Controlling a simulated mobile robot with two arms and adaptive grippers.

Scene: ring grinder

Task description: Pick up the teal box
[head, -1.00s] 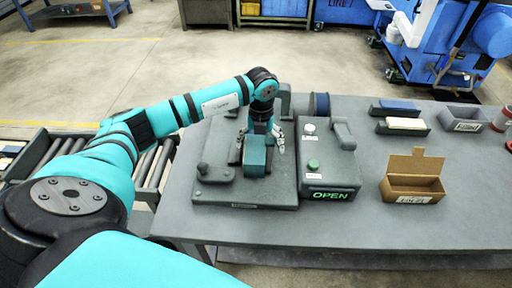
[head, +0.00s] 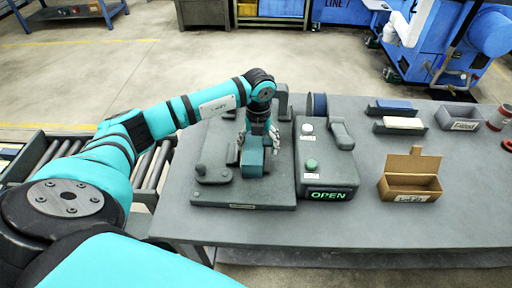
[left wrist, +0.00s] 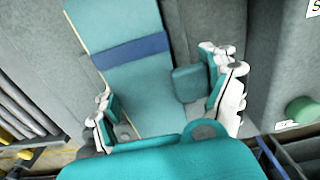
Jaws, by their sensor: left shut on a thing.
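The teal box (head: 252,158) sits on the grey fixture plate on the table in the head view. In the left wrist view the teal box (left wrist: 130,85) fills the middle, with a dark blue band across it. My left gripper (head: 259,136) reaches down from above at the box's far side. In the left wrist view the white and teal fingers of the gripper (left wrist: 167,98) are on either side of the box, shut on it. The exact finger contact is partly hidden. My right gripper is in neither view.
Right of the fixture (head: 245,193) stands a grey control box (head: 326,170) with a green button, a lever and a lit OPEN sign. An open brown carton (head: 411,188) and small trays stand further right. A roller conveyor (head: 153,172) lies left of the table.

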